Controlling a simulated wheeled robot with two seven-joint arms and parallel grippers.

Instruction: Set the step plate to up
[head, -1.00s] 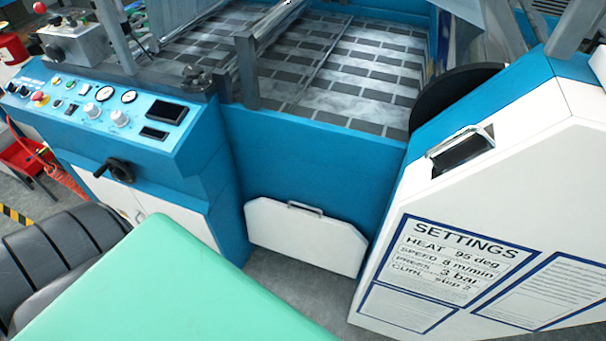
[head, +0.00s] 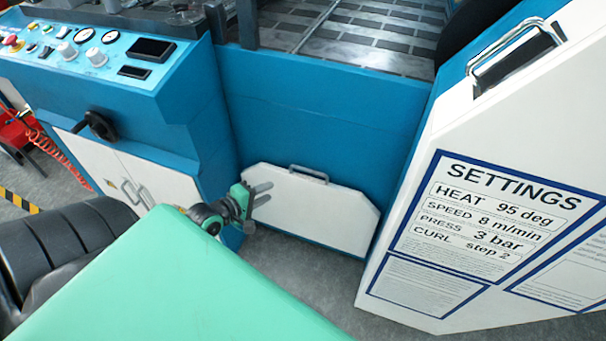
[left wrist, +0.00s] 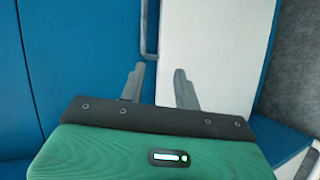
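The step plate (head: 318,208) is a white panel with cut upper corners, low on the machine's blue front. It appears to lie against that front; its exact tilt is hard to judge. A grey bar handle (head: 309,173) is at its top edge. My left gripper (head: 271,191) is open and empty in front of the plate's left end, left of and lower than the handle in the head view. In the left wrist view the open fingers (left wrist: 159,68) point toward the white plate (left wrist: 208,45), and the handle (left wrist: 149,28) is beyond the fingertips. My right gripper is not in view.
A control panel (head: 92,52) with dials and a black crank (head: 97,124) is on the left. A white cabinet (head: 455,140) with a settings sign stands close on the right. Grey floor (head: 285,262) is free before the plate. A red stand (head: 17,137) is far left.

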